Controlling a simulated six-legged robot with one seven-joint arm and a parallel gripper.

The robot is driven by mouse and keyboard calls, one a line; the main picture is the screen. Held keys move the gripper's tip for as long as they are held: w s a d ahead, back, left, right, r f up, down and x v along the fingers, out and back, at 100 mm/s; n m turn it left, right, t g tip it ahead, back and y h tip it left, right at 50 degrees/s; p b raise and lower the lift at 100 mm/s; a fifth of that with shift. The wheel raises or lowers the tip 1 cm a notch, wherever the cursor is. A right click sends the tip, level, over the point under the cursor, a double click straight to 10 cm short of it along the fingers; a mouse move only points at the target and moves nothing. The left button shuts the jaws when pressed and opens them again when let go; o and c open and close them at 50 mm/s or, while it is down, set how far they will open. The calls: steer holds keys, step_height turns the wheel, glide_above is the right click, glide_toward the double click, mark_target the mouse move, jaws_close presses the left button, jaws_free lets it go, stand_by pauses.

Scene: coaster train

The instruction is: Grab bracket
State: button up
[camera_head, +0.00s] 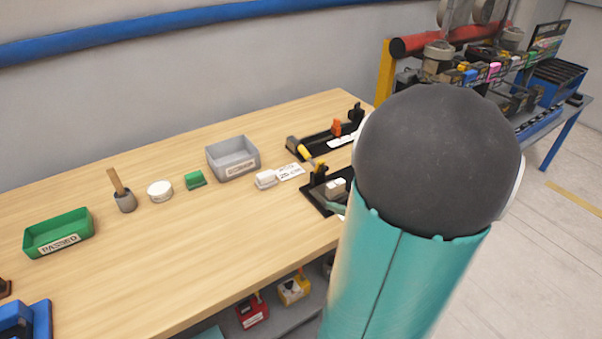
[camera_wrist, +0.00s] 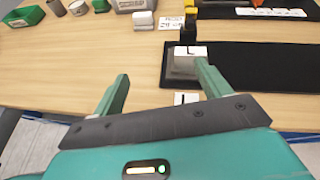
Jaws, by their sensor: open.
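A grey block with a white, marked top (camera_wrist: 188,62) sits at the left end of a black base plate (camera_wrist: 255,75) in the wrist view. It may be the bracket; no label naming it can be read. It also shows on the black fixture (camera_head: 310,200) in the head view as a small pale block (camera_head: 335,187), partly beside my arm. My gripper (camera_wrist: 163,76) is open and empty, its two green fingers apart. The right fingertip is close to the block's near right side in the picture; I cannot tell whether they touch. My arm hides most of the gripper in the head view.
On the wooden table (camera_head: 200,245) stand a grey bin (camera_head: 233,170), a green bin (camera_head: 58,245), a cup with a wooden handle (camera_head: 124,200), a white round piece (camera_head: 160,191) and a green block (camera_head: 195,180). A second black fixture (camera_head: 312,143) lies behind.

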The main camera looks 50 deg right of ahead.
steer(key=s+d+f+m+h, duration=0.1)
steer(key=s+d+m+h, duration=0.1)
steer(key=s+d+m, duration=0.15)
steer(key=shift+n, duration=0.25)
steer(key=x, duration=0.9)
steer(key=shift+d+r, duration=0.1)
steer(key=x, duration=0.5)
steer(key=shift+w+a+r, duration=0.1)
steer(key=shift+w+a, duration=0.15)
steer(key=c, duration=1.4)
